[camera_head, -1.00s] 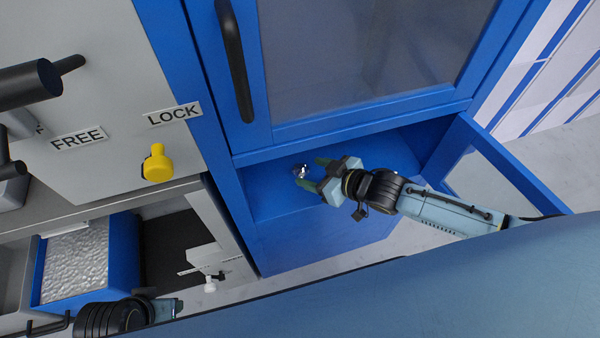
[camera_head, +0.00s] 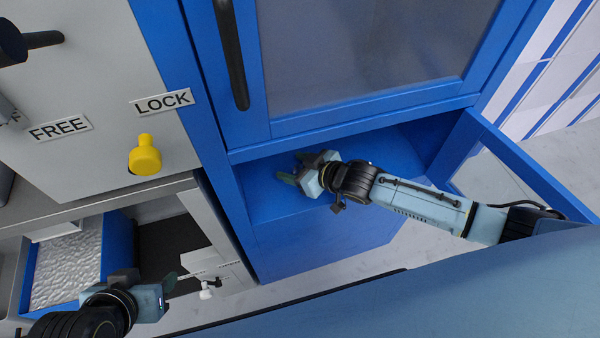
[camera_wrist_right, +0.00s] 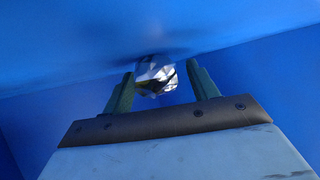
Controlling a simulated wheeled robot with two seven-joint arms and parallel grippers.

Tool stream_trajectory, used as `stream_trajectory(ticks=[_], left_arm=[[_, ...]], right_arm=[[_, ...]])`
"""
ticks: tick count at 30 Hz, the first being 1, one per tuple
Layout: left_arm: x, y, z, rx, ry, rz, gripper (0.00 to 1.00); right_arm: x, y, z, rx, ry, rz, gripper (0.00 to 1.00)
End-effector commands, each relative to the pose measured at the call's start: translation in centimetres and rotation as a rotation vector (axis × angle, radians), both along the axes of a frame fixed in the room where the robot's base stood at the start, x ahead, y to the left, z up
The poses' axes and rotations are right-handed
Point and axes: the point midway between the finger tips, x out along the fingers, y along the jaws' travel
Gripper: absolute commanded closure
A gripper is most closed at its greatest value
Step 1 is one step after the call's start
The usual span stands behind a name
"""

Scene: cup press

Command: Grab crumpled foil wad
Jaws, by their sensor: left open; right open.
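The crumpled foil wad (camera_wrist_right: 156,75) is a small, shiny silver lump against a blue surface in the right wrist view. It lies between the fingertips of my right gripper (camera_wrist_right: 160,82), with the two green fingers apart on either side of it. In the head view my right gripper (camera_head: 288,167) reaches into the blue compartment (camera_head: 265,205), and I cannot make out the wad there. My left gripper (camera_head: 172,284) is open and empty at the lower left, in front of the grey machine.
The open lower door (camera_head: 520,160) stands to the right of my right arm. A blue upper door with a black handle (camera_head: 231,55) is above the compartment. A grey panel with a yellow knob (camera_head: 145,157) and a blue bin (camera_head: 115,250) are on the left.

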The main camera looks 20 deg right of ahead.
Motion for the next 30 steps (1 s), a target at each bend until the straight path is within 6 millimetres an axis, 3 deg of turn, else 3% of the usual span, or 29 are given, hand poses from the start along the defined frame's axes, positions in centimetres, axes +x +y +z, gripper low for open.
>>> stream_trajectory(ticks=[9,20,30], left_arm=[[0.42,-0.15,0.23,-0.006,-0.024,-0.002,0.47],[0.40,-0.16,0.21,-0.006,-0.023,-0.002,0.47],[0.41,-0.16,0.20,-0.006,-0.023,-0.002,0.47]], right_arm=[[0.14,0.09,-0.02,0.000,0.000,0.000,0.41],[0.13,0.06,-0.03,0.000,0.000,0.000,0.88],[0.13,0.05,-0.03,0.000,0.000,0.000,0.89]])
